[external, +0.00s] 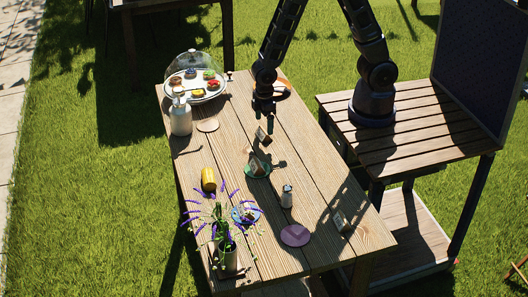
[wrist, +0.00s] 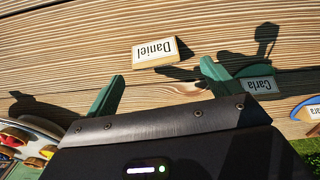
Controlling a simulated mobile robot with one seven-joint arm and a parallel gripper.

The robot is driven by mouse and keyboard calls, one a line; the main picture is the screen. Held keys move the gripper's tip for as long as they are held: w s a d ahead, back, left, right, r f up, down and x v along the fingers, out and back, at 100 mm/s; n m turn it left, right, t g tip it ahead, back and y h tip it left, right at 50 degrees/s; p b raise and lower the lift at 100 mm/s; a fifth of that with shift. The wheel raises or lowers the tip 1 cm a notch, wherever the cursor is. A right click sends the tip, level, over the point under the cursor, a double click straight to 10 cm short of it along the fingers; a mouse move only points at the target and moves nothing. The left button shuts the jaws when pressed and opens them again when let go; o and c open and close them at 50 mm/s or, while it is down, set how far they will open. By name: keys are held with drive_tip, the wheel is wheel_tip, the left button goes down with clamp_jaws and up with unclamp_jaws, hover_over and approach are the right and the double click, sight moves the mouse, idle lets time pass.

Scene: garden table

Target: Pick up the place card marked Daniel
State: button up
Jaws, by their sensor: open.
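The place card marked Daniel (wrist: 155,52) is a small folded tent card, its name upside down in the wrist view. It stands on bare planks just beyond the gap between my fingers. My gripper (wrist: 160,84) is open with two green fingers, and nothing is between them. In the external view my gripper (external: 267,120) points down just above a small card (external: 262,135), which appears to be the Daniel card; its lettering is too small to read there.
The card marked Carla (wrist: 259,85) stands on a green coaster (external: 248,172) close by. Another card, partly cut off and ending in "ara" (wrist: 313,111), is farther right. A domed cake stand (external: 220,93), white jug (external: 181,119), yellow cup (external: 208,180), shaker (external: 287,196) and flower vase (external: 228,258) share the table.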

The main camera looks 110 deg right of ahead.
sight(261, 133)
drive_tip(key=f, duration=0.3)
drive_tip(key=shift+d+f, duration=0.2)
drive_tip(key=shift+d, duration=0.1)
drive_tip(key=shift+f, duration=0.9)
drive_tip(key=c, duration=1.1)
